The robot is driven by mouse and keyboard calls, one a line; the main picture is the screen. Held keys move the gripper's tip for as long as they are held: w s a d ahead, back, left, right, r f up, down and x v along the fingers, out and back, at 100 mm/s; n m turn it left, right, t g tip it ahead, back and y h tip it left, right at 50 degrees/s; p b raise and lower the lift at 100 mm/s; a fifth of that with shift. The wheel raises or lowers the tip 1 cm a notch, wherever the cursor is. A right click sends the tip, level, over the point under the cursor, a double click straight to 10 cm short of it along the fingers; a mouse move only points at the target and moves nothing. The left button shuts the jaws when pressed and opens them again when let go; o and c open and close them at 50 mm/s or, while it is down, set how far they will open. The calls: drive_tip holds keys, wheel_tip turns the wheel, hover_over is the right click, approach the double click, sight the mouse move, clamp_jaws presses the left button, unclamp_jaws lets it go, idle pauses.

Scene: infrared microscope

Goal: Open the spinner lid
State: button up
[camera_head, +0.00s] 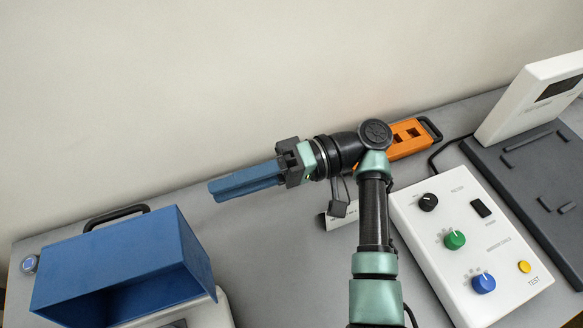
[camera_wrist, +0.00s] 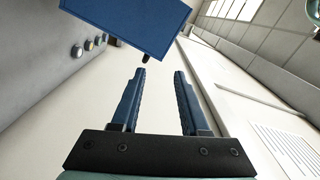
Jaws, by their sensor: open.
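The spinner lid looks like the blue box-shaped cover (camera_head: 125,255) at the lower left of the head view. A black handle (camera_head: 116,216) is at its back edge, and its hollow dark side faces the front. In the wrist view a blue panel (camera_wrist: 130,18) shows at the top, with a small dark piece, likely the handle (camera_wrist: 145,58), under its edge. My gripper (camera_head: 211,188) is right of and behind the cover, fingers pointing left, apart from it. In the wrist view my gripper (camera_wrist: 160,72) is open and empty, with the handle piece ahead of its fingertips.
A white base (camera_head: 205,312) shows below the cover, and a round blue button (camera_head: 29,263) is at its left. A white control box (camera_head: 470,245) with knobs, an orange holder (camera_head: 400,140) and a white monitor (camera_head: 530,97) stand on the right.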

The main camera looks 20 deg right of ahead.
drive_tip(key=d+b, duration=0.9)
drive_tip(key=shift+s, duration=0.15)
idle(0.5)
drive_tip(key=shift+d, duration=0.1)
idle(0.7)
